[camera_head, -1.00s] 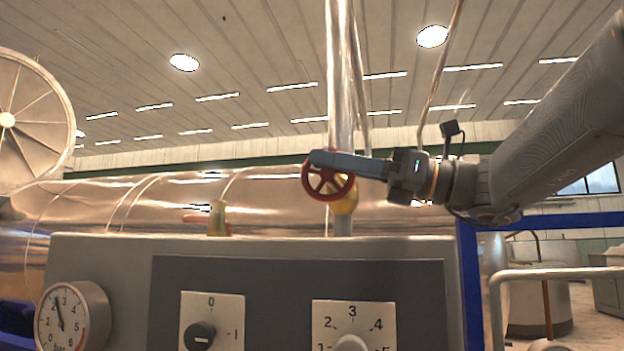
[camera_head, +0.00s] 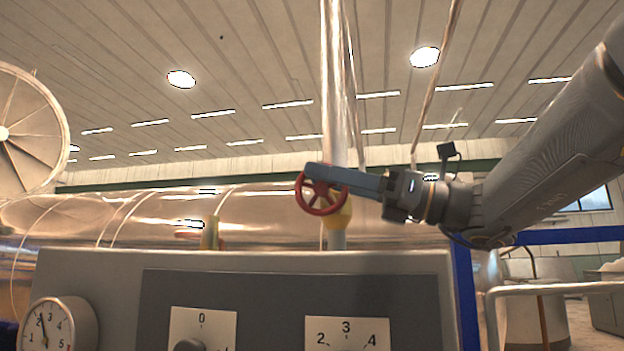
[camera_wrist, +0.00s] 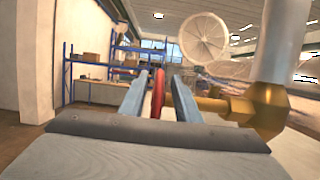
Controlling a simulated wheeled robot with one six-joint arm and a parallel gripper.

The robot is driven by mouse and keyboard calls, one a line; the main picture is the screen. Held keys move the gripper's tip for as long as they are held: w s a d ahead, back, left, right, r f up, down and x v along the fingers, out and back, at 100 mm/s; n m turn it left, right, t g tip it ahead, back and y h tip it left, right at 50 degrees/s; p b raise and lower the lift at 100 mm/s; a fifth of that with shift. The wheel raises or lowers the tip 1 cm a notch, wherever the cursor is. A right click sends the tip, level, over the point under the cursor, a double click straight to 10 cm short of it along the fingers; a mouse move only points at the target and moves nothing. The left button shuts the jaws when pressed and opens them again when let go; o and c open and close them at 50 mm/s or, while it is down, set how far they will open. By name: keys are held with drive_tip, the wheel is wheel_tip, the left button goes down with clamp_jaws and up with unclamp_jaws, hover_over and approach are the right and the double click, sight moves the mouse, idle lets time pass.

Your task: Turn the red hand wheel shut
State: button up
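The red hand wheel (camera_head: 307,207) sits on a brass valve (camera_head: 338,219) on a vertical pipe, above the grey control panel. In the wrist view the wheel (camera_wrist: 158,94) shows edge-on between my two fingers, with the brass valve body (camera_wrist: 268,104) to its right. My gripper (camera_head: 318,172) reaches in from the right, with its fingers across the upper part of the wheel. In the wrist view my gripper (camera_wrist: 159,84) is open around the rim, with a narrow gap visible on each side. The near finger hides part of the wheel in the head view.
The grey control panel (camera_head: 100,275) with a pressure gauge (camera_head: 58,328) and dials stands below the wheel. A shiny horizontal vessel (camera_head: 130,215) lies behind. A blue frame (camera_head: 463,295) and a metal rail (camera_head: 560,290) are at the right. Blue shelving (camera_wrist: 95,65) stands far off.

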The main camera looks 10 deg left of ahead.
drive_tip(key=b+v, duration=0.2)
drive_tip(key=v, duration=0.5)
drive_tip(key=shift+d, duration=0.15)
idle(0.3)
